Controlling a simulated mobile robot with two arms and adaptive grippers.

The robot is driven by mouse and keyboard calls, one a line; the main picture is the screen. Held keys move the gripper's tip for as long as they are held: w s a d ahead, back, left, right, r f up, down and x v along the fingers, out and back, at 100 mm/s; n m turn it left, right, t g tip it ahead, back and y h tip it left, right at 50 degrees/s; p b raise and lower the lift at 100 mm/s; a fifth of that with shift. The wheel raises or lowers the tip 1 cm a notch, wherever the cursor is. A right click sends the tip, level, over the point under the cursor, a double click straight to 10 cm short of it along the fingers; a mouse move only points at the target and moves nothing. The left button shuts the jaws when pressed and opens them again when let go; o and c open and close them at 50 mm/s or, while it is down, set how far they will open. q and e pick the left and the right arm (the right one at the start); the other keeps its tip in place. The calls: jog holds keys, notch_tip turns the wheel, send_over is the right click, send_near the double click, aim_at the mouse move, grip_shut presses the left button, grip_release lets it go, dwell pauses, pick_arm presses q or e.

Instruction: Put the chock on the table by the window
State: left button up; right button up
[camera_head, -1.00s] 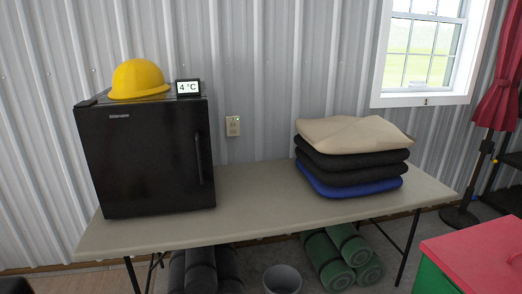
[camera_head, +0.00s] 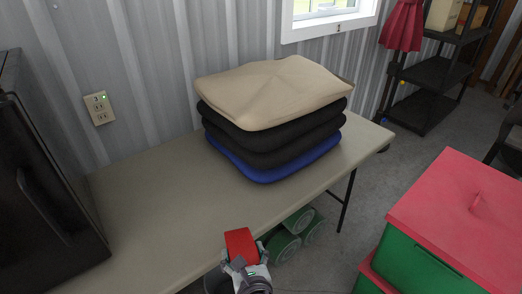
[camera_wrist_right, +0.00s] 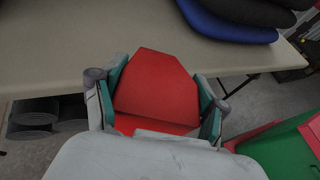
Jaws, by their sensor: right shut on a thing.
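The red chock (camera_head: 240,243) is held in my right gripper (camera_head: 246,264) at the front edge of the table (camera_head: 150,215). The right wrist view shows the red chock (camera_wrist_right: 154,85) between the two fingers of my right gripper (camera_wrist_right: 155,98), with the tabletop (camera_wrist_right: 90,50) beyond it. The gripper is shut on the chock. The window (camera_head: 325,12) is on the wall behind the table, partly cut off at the top. My left gripper is not in view.
A stack of folded cushions (camera_head: 275,95) stands on the table's right part. A black fridge (camera_head: 40,190) stands at the left. The tabletop between them is bare. Green and red bins (camera_head: 450,220) stand at the right; green rolls (camera_head: 285,246) lie under the table.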

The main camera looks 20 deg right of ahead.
jog(key=w+a+r, duration=0.2)
jog(key=w+a, duration=0.2)
jog(key=a, duration=0.3)
jog(key=shift+w+b, duration=0.25)
jog(key=shift+b, duration=0.15)
jog(key=a+r, duration=0.1)
jog(key=a, duration=0.1)
jog(key=w+a+r, duration=0.1)
jog(key=a, duration=0.2)
jog(key=w+a+r, duration=0.1)
jog(key=a+r, duration=0.1)
jog(key=shift+w+a+b, duration=0.1)
jog(key=shift+a+b, duration=0.05)
jog(key=shift+b, duration=0.2)
jog(key=b, duration=0.1)
send_over(195, 234)
notch_tip(195, 234, down, 7)
jog(key=shift+w+a+r, duration=0.1)
jog(key=shift+w, duration=0.05)
notch_tip(195, 234, down, 4)
jog(key=shift+f+b, duration=0.1)
jog(key=shift+b, duration=0.45)
jog(key=o, duration=1.7)
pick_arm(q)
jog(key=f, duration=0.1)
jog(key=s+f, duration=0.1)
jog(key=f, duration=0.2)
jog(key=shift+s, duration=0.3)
